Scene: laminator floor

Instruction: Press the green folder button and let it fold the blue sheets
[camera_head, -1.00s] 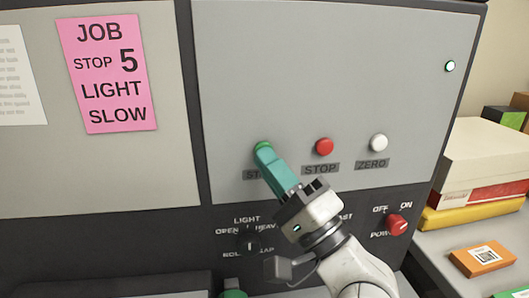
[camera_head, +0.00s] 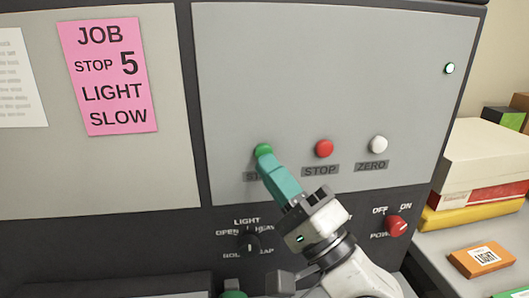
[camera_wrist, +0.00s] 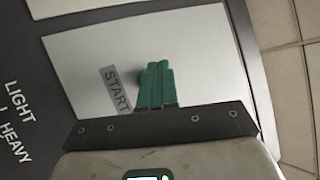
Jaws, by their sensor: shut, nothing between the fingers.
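The green button (camera_head: 263,149) sits on the grey panel above the START label (camera_head: 252,177), which my fingers partly cover. My gripper (camera_head: 266,161) is shut, its teal fingers pointing up at the button with the tips at its lower edge. I cannot tell whether they touch it. In the wrist view, my shut fingers (camera_wrist: 154,68) stand beside the START label (camera_wrist: 115,88) and largely hide the button. No blue sheets are in view.
A red STOP button (camera_head: 324,148) and a white ZERO button (camera_head: 378,144) sit to the right. Below are a black knob (camera_head: 249,245) and a red power switch (camera_head: 397,226). A pink job card (camera_head: 107,77) hangs at left. Boxes (camera_head: 482,160) stand on the right-hand table.

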